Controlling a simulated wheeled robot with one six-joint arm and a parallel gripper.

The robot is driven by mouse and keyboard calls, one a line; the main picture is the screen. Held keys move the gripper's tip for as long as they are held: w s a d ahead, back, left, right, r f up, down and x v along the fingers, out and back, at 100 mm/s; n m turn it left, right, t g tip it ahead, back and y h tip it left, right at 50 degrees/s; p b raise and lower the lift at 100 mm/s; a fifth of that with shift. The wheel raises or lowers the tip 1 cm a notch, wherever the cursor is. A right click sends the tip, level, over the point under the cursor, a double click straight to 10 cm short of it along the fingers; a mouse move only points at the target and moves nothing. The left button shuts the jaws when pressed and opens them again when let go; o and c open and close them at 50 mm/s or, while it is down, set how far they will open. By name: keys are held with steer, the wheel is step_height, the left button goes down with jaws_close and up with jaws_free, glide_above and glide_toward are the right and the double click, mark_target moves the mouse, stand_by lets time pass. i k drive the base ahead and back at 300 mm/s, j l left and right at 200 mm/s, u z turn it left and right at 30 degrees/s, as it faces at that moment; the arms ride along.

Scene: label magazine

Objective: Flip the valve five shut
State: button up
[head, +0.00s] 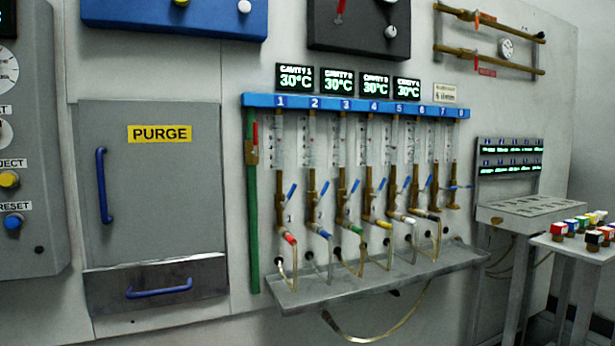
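Valve five (391,201) is the brass valve below the number 5 on the blue manifold bar (330,104). Its blue lever (405,184) slants up and to the right, much like the levers of the valves to its left. A white-ended hose fitting (403,218) angles out below it. Neighbouring valves stand close on both sides. My gripper is not in view.
A grey shelf (380,277) with looped hoses juts out below the valves. At the far right, a lever (460,187) lies nearly level. A table (580,245) with coloured blocks stands right. A PURGE door (150,190) is left.

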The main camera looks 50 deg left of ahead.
mark_target(407, 182)
steer(key=j+u, duration=0.15)
steer(key=u, duration=1.4)
